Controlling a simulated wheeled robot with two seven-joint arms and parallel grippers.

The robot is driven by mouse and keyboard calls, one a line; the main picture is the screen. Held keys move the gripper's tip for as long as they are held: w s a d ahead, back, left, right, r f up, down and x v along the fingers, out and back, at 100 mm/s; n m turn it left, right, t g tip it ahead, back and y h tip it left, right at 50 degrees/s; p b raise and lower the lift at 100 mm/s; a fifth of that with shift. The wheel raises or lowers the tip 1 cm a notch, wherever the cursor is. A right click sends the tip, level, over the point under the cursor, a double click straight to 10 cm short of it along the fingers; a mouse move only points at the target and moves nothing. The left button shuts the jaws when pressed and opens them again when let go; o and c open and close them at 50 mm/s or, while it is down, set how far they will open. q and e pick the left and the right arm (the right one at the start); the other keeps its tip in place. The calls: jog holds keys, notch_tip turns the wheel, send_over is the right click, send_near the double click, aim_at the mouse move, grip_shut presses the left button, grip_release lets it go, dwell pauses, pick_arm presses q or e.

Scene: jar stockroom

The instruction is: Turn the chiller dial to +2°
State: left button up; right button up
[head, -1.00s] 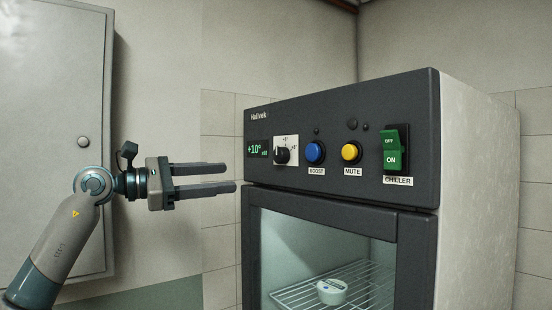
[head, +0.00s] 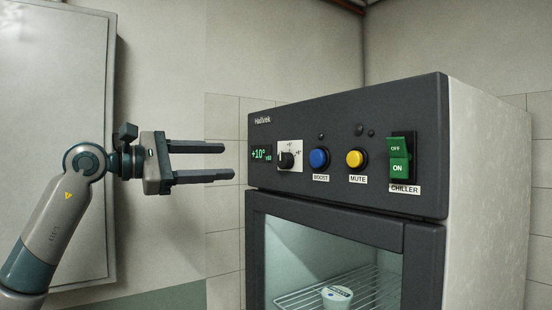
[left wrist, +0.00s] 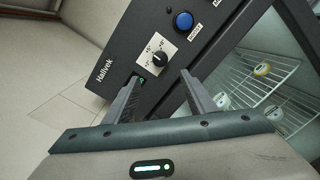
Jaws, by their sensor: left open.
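The chiller dial (head: 287,160) is a small black knob on a white plate at the left of the dark control panel. In the left wrist view the dial (left wrist: 159,59) shows just beyond and between the open fingertips (left wrist: 159,77). My right gripper is not in view.
Right of the dial are a blue BOOST button (head: 319,158), a yellow MUTE button (head: 355,159) and a green CHILLER switch (head: 399,158). Below is a glass door (head: 330,250) with a wire shelf and tubs behind it. A grey wall cabinet (head: 55,140) stands behind my left arm.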

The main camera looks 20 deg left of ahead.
aim_at(281, 160)
pick_arm(q)
jog(key=p+x, duration=0.6)
jog(key=x, duration=0.8)
jog(key=shift+r+p, duration=0.15)
jog(key=shift+p, duration=0.15)
jog(key=shift+w+d, duration=0.45)
jog(key=shift+w, duration=0.05)
jog(key=c, duration=1)
